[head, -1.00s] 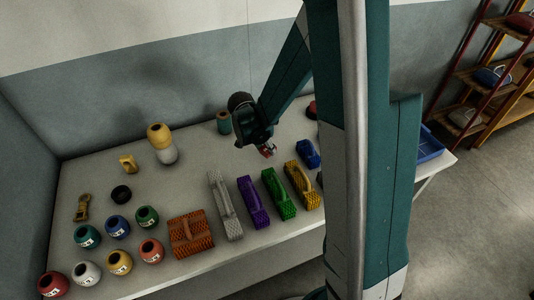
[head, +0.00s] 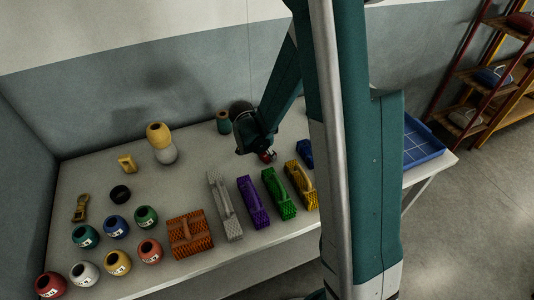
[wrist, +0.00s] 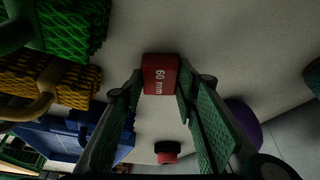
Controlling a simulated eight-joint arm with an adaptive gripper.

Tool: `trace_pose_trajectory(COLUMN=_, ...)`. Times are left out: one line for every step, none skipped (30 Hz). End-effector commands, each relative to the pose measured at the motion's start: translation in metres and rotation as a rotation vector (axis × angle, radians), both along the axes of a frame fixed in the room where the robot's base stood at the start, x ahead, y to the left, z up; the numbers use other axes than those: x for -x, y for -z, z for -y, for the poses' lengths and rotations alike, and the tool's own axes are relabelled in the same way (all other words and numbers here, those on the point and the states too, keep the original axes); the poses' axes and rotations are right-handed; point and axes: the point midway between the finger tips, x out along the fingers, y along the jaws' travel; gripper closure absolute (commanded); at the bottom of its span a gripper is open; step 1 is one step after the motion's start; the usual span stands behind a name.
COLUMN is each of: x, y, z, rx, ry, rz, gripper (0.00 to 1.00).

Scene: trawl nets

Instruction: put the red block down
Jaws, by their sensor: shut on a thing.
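The red block, marked "60 mm" (wrist: 160,74), sits between my fingertips in the wrist view. My gripper (wrist: 160,90) is shut on it, with green-padded fingers on both sides. In the head view my gripper (head: 266,157) points down over the table, behind the purple and green ridged blocks, and only a small red patch of the block shows. I cannot tell whether the block touches the table (head: 200,158). My arm hides part of the table to the right.
Purple (head: 252,203), green (head: 279,194) and yellow (head: 301,185) ridged blocks stand in front of my gripper. A blue block (head: 305,152) is close on its right. A teal cylinder (head: 223,122) stands behind. Free tabletop lies to the left. A blue tray (head: 422,148) is at far right.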

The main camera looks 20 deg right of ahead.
Motion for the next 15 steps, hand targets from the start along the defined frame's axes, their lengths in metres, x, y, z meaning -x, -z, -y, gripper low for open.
trace_pose_trajectory(x=0.0, y=0.0017, z=0.0001, rx=0.0, ry=0.0, rz=0.0, gripper=0.69)
trace_pose_trajectory(x=0.0, y=0.0011, z=0.0, rx=0.0, ry=0.0, rz=0.0, gripper=0.65)
trace_pose_trajectory(x=0.0, y=0.0009, z=0.0, rx=0.0, ry=0.0, rz=0.0, gripper=0.59)
trace_pose_trajectory(x=-0.0001, y=0.0009, z=0.0, rx=0.0, ry=0.0, rz=0.0, gripper=0.55)
trace_pose_trajectory(x=0.0, y=0.0008, z=0.0, rx=0.0, ry=0.0, rz=0.0, gripper=0.55)
trace_pose_trajectory(x=-0.0001, y=0.0007, z=0.0, rx=0.0, ry=0.0, rz=0.0, gripper=0.55)
trace_pose_trajectory(x=-0.0001, y=0.0007, z=0.0, rx=0.0, ry=0.0, rz=0.0, gripper=0.55)
trace_pose_trajectory(x=0.0, y=0.0007, z=0.0001, rx=0.0, ry=0.0, rz=0.0, gripper=0.55)
trace_pose_trajectory(x=0.0, y=0.0007, z=0.0001, rx=0.0, ry=0.0, rz=0.0, gripper=0.55)
trace_pose_trajectory(x=0.0, y=0.0006, z=0.0, rx=0.0, ry=0.0, rz=0.0, gripper=0.55)
trace_pose_trajectory(x=0.0, y=0.0006, z=0.0, rx=0.0, ry=0.0, rz=0.0, gripper=0.55)
trace_pose_trajectory(x=0.0, y=0.0006, z=0.0, rx=0.0, ry=0.0, rz=0.0, gripper=0.55)
trace_pose_trajectory(x=0.0, y=0.0006, z=0.0, rx=0.0, ry=0.0, rz=0.0, gripper=0.55)
trace_pose_trajectory(x=0.0, y=0.0004, z=0.0, rx=0.0, ry=0.0, rz=0.0, gripper=0.55)
trace_pose_trajectory(x=0.0, y=0.0001, z=0.0, rx=0.0, ry=0.0, rz=0.0, gripper=0.55)
